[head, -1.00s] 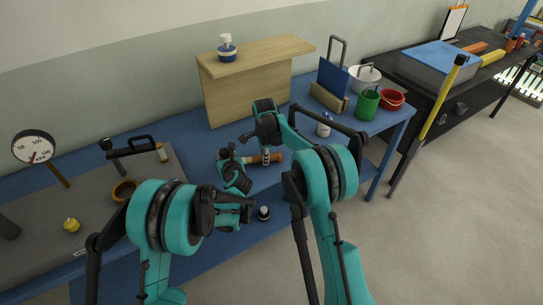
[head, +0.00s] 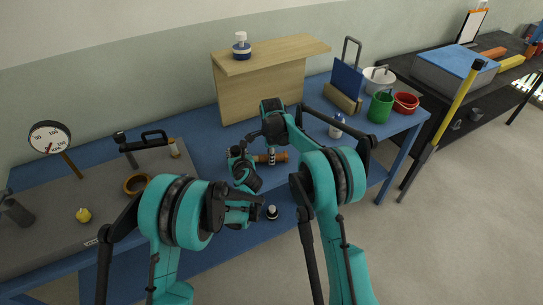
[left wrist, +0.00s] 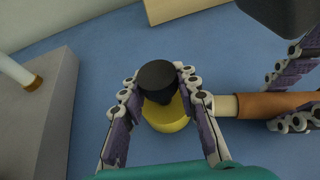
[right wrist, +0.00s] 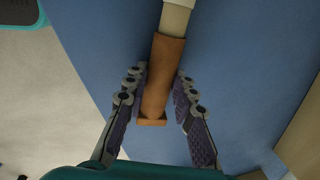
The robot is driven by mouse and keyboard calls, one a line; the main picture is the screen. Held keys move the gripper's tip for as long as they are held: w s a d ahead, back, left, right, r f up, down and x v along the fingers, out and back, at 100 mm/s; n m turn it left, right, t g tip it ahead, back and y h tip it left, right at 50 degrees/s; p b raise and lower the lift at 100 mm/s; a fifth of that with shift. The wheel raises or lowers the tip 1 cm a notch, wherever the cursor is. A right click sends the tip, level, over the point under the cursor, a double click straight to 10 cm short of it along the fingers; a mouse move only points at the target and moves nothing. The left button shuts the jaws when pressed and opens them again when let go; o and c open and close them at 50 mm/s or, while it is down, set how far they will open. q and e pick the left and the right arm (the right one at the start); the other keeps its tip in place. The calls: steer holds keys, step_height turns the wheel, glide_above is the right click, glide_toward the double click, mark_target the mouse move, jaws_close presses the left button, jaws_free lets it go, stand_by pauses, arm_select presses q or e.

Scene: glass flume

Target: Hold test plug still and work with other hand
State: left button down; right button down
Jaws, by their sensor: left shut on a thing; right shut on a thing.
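My left gripper (left wrist: 158,78) is shut around a yellow round piece (left wrist: 168,116) with a black knob-like top (left wrist: 157,76), seen between its fingers in the left wrist view. I take this for the test plug. My right gripper (right wrist: 159,80) is shut on the brown handle (right wrist: 160,85) of a tool with a cream shaft (right wrist: 175,18). In the left wrist view the shaft (left wrist: 225,106) points at the yellow piece. Its end is behind a left finger, so I cannot tell whether they touch. In the head view both grippers are close together over the blue bench.
A grey slab with a pressure gauge (head: 50,138), a yellow knob (head: 83,215) and a brown ring (head: 137,185) lies left. A wooden stand (head: 262,88) is behind my grippers. Green (head: 380,106) and red (head: 406,103) buckets stand right. A small black-and-white item (head: 272,212) is in front.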

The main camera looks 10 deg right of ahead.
steer(key=shift+a, duration=0.35)
steer(key=shift+s, duration=0.1)
stand_by(0.6)
stand_by(0.7)
stand_by(0.4)
stand_by(0.6)
stand_by(0.6)
steer(key=shift+d, duration=0.1)
